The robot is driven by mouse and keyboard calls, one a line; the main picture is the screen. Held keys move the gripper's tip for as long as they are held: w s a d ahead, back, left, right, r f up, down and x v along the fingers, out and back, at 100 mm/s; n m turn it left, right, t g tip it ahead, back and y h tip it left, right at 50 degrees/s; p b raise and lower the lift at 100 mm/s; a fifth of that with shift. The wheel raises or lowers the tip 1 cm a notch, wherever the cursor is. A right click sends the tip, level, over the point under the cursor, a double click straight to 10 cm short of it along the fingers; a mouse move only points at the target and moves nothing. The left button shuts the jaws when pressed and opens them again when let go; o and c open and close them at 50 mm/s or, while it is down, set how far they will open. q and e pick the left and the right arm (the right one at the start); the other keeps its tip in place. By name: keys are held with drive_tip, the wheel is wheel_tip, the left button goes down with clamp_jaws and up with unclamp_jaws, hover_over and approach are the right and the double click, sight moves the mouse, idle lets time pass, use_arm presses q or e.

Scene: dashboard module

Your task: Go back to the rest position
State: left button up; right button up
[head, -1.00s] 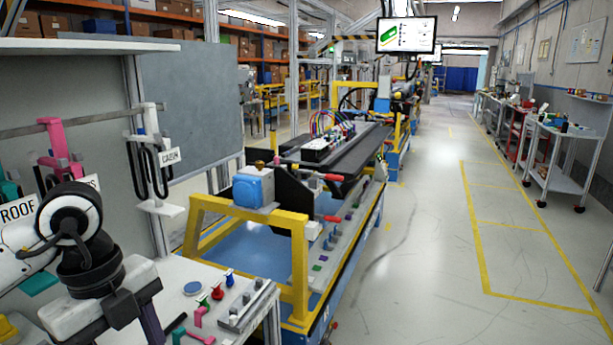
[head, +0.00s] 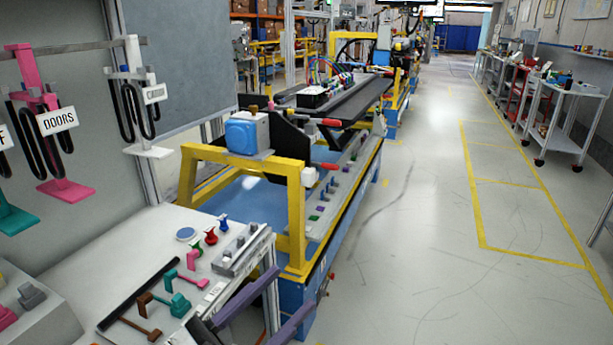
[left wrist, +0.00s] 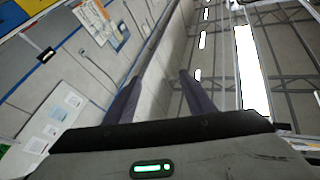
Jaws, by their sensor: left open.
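My left gripper (head: 296,287) is at the bottom of the head view, its two purple fingers spread apart with nothing between them. It is in front of the right edge of the white worktable (head: 90,262), near the yellow frame's leg. In the left wrist view the same gripper (left wrist: 158,77) is open and empty, with a wall and the ceiling lights beyond it. My right gripper is not in view.
Coloured small parts, such as a teal piece (head: 180,304), lie on the worktable. The yellow-framed blue assembly station (head: 294,215) stands just beyond. Hanging hooks with a DOORS sign (head: 58,121) are on the left. The grey floor (head: 425,250) on the right is clear.

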use_arm(q)
drive_tip(key=a+f+n+t+y+b, duration=0.1)
drive_tip(key=a+f+n+y, duration=0.25)
drive_tip(key=f, duration=0.35)
drive_tip(key=a+f+n+t+y, duration=0.1)
drive_tip(key=a+f+n+y, duration=0.15)
drive_tip(key=f+y, duration=0.3)
drive_tip(key=s+a+f+n+g+y, duration=0.1)
drive_tip(key=s+a+f+g, duration=0.1)
drive_tip(key=s+f, duration=0.3)
drive_tip(key=s+a+f+n+g+y+b, duration=0.1)
drive_tip(key=s+f, duration=0.4)
drive_tip(key=f, duration=0.7)
drive_tip(key=s+a+f+n+g+y, duration=0.2)
drive_tip(key=s+f+g, duration=0.3)
drive_tip(key=f, duration=0.3)
drive_tip(key=shift+s+a+f+y+b, duration=0.4)
drive_tip(key=shift+s+y, duration=0.15)
drive_tip(key=shift+y, duration=0.15)
